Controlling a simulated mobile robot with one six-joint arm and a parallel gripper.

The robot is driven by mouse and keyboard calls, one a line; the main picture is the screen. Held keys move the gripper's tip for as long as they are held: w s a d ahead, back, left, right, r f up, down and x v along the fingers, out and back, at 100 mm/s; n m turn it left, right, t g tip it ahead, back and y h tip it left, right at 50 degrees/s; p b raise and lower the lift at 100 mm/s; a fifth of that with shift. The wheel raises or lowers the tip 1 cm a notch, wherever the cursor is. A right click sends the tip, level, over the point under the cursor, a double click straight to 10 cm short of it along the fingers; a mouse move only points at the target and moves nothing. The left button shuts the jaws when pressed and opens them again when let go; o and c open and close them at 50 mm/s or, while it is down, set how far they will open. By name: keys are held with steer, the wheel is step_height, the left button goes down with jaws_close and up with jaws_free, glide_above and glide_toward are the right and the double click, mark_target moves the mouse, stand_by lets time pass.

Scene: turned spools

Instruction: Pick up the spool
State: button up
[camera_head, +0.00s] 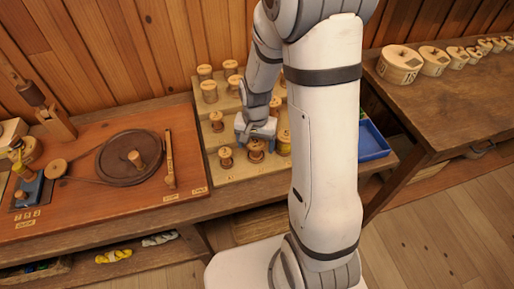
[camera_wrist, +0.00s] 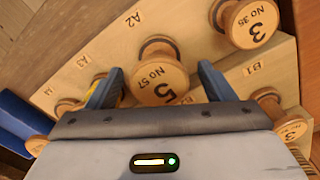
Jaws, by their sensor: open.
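In the wrist view a wooden spool marked "No 57" and "5" (camera_wrist: 160,78) stands on the pale stepped rack near the label A2. Its flanges are light wood and its wound middle is dark brown. My gripper (camera_wrist: 161,72) is open, with one blue finger on each side of this spool and visible gaps to it. In the head view my gripper (camera_head: 256,134) is over the front part of the rack, right above a reddish-brown spool (camera_head: 256,150). The lower part of the spool is hidden in the wrist view.
Other spools stand close by on the rack (camera_head: 232,172), including one marked "No 35" and "3" (camera_wrist: 248,22) and one at the right (camera_wrist: 290,126). A blue tray (camera_head: 373,143) lies right of the rack. A board with a dark wheel (camera_head: 120,165) is at left.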

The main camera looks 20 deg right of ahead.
steer(key=shift+f, duration=1.25)
steer(key=shift+c, duration=0.5)
steer(key=c, duration=1)
